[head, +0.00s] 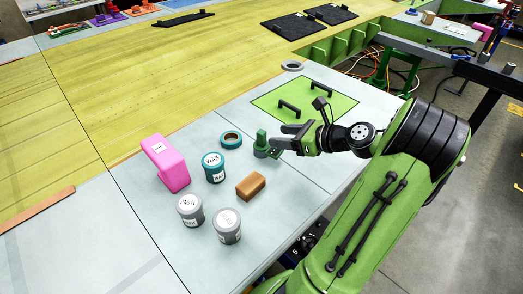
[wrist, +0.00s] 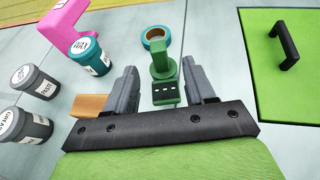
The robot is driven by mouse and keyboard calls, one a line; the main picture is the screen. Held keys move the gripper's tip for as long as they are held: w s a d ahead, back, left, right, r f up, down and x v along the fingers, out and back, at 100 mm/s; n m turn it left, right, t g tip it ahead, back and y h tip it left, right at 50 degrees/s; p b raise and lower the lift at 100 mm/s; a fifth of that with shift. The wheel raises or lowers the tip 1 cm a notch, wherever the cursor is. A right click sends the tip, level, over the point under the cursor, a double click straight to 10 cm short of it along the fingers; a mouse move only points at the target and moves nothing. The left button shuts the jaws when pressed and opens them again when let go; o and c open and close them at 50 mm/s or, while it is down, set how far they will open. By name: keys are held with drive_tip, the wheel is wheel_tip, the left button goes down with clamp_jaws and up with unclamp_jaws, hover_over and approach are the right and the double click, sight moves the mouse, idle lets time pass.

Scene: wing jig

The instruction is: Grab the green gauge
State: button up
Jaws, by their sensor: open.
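The green gauge (head: 261,146) stands on the pale table top, a small dark-green piece with an upright post on a wider base. In the wrist view the gauge (wrist: 164,72) shows between my two grey fingers, with gaps on both sides. My gripper (head: 280,142) reaches in from the right, low over the table and right at the gauge. In the wrist view my gripper (wrist: 160,68) is open, and nothing is held. I cannot tell how deep the gauge sits between the fingers.
A brown block (head: 251,186), teal tape roll (head: 231,139), teal jar (head: 214,168), pink piece (head: 165,163) and two grey jars (head: 227,226) (head: 190,210) stand to the left. A green plate (head: 318,98) with black handles lies behind my gripper.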

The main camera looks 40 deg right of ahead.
sight(265, 135)
drive_tip(key=b+x, duration=0.1)
drive_tip(key=x, duration=0.6)
drive_tip(key=shift+f, duration=0.15)
drive_tip(key=shift+c, duration=1)
clamp_jaws()
